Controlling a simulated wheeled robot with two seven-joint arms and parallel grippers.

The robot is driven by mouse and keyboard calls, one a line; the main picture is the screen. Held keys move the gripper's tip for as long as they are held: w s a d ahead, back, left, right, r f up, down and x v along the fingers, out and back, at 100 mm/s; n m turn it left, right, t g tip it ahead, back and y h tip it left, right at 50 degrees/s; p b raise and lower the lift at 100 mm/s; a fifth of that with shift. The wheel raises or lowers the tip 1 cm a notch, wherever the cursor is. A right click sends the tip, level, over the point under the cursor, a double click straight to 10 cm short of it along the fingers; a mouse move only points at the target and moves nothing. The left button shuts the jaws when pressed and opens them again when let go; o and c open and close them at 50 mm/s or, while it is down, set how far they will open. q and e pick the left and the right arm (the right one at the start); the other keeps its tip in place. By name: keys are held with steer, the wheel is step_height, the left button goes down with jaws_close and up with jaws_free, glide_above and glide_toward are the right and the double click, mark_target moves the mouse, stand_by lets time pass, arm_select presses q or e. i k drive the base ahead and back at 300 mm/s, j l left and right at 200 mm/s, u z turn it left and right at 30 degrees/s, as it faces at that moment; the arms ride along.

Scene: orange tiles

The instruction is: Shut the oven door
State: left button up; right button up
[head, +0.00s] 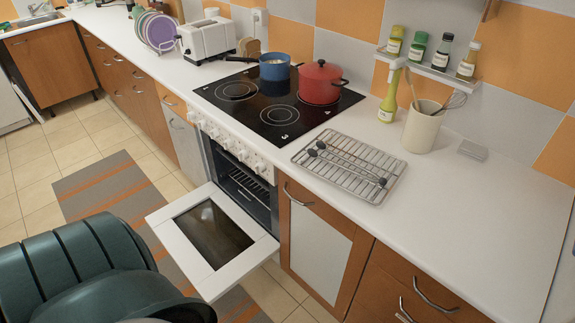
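The oven (245,180) is built into the counter under the black hob. Its white-framed door (172,220) with a dark glass pane hangs open, folded down and roughly level, reaching out over the floor. Racks show inside the dark oven cavity. Neither of my grippers shows in the head view. Nothing touches the door in this view.
A red pot (320,84) and a blue pot (274,67) stand on the hob (277,100). A wire rack (349,167) lies on the counter to the right. A dark green rounded object (75,265) fills the lower left. A striped rug (115,188) lies on the tiled floor.

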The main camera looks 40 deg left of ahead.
mark_target(205, 232)
steer(key=k+j, duration=0.1)
steer(key=j, duration=0.35)
steer(key=k+j+z, duration=0.1)
steer(key=j, duration=0.3)
steer(key=k+j, duration=0.2)
steer(key=j, duration=0.25)
steer(key=k+j+z, duration=0.1)
steer(key=j, duration=0.3)
steer(key=k+j, duration=0.15)
steer(key=j, duration=0.25)
steer(key=k+j+z, duration=0.1)
steer(key=j, duration=0.75)
steer(key=k+j+z, duration=0.1)
steer(key=j, duration=0.35)
steer(key=k+j, duration=0.15)
steer(key=j, duration=0.3)
steer(key=k+j, duration=0.1)
steer(key=j, duration=0.35)
steer(key=j+z, duration=0.1)
steer(key=j, duration=0.35)
steer(key=k+j, duration=0.15)
steer(key=j, duration=0.25)
steer(key=k+j+z, duration=0.1)
steer(key=j, duration=0.35)
steer(key=k+j, duration=0.15)
steer(key=j, duration=0.3)
